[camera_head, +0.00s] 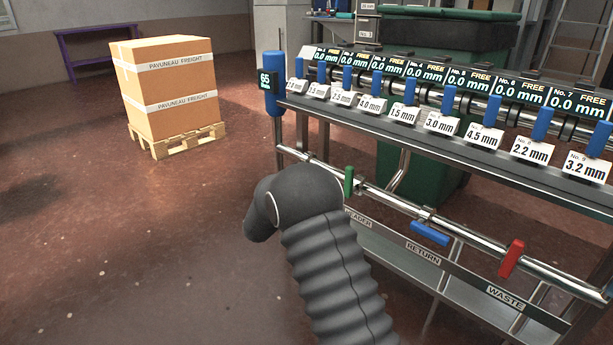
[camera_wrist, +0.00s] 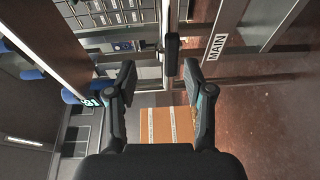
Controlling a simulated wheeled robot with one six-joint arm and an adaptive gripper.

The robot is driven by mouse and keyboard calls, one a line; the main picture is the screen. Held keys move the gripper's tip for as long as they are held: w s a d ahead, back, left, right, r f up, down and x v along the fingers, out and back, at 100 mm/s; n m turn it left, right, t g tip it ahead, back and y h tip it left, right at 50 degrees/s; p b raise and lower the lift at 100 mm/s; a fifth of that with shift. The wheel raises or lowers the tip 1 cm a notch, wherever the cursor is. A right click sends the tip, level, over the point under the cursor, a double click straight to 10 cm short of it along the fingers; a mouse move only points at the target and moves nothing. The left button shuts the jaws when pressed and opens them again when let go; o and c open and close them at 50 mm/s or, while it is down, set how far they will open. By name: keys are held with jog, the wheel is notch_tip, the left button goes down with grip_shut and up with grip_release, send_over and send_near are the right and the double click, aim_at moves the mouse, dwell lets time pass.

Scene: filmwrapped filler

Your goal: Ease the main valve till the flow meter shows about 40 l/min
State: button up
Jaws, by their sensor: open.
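In the wrist view my gripper (camera_wrist: 160,70) is open, with nothing held between its fingers. A black handle (camera_wrist: 172,50) on a metal pipe stands just beyond the fingertips, nearer the right finger. A white MAIN label (camera_wrist: 217,46) sits to its right, so it appears to be the main valve. I cannot tell whether a finger touches it. In the head view my dark arm hides my fingers and this valve. A blue post with a dark display (camera_head: 268,82) at the rack's left end reads 65; its unit is too small to read, but it looks like the flow meter.
A lower pipe carries a green handle (camera_head: 348,181), a blue handle (camera_head: 430,234) and a red handle (camera_head: 511,259), above RETURN and WASTE labels. Several blue handles line the upper rack (camera_head: 440,110). A wrapped carton (camera_head: 170,85) stands on a pallet at the back left. Floor at left is clear.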

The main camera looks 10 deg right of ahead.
jog(key=shift+n+t+y, duration=0.6)
jog(key=w+d, duration=0.1)
jog(key=w, duration=0.3)
jog(key=w+d+f, duration=0.1)
jog(key=w+d, duration=0.1)
jog(key=w, duration=0.3)
jog(key=w+d+f, duration=0.1)
jog(key=w, duration=0.3)
jog(key=shift+w+d+f, duration=0.25)
jog(key=shift+d, duration=0.15)
grip_shut()
